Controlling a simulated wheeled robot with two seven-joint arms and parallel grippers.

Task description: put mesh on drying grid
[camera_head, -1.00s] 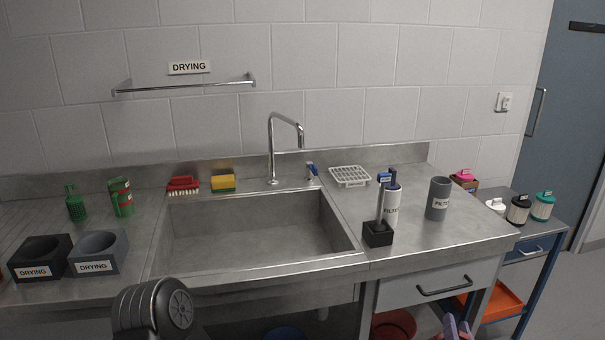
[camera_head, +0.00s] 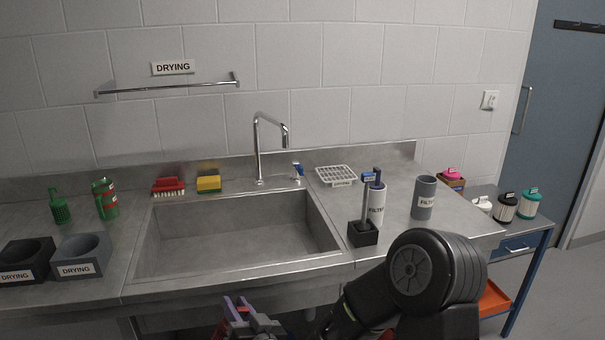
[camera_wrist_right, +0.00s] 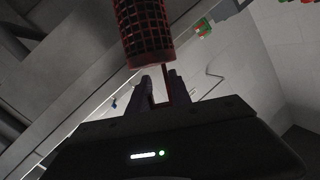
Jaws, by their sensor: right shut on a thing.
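The mesh (camera_wrist_right: 145,32) is a dark red perforated cylinder with a thin stem, in the right wrist view. My right gripper (camera_wrist_right: 160,88) is shut on the stem, with the cylinder beyond the fingertips. In the head view my right gripper (camera_head: 245,312) is at the bottom edge, in front of the sink; the mesh body cannot be made out there. The drying grid (camera_head: 337,175) is a pale slatted rack with a label, on the counter right of the sink, far beyond the gripper. It looks empty. My left gripper is out of view.
A black holder (camera_head: 362,235) with an upright tool, a white filter cylinder (camera_head: 377,206) and a grey filter cup (camera_head: 424,198) stand near the grid. The faucet (camera_head: 257,150) rises behind the sink (camera_head: 240,235). Two drying cups (camera_head: 82,255) stand at left.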

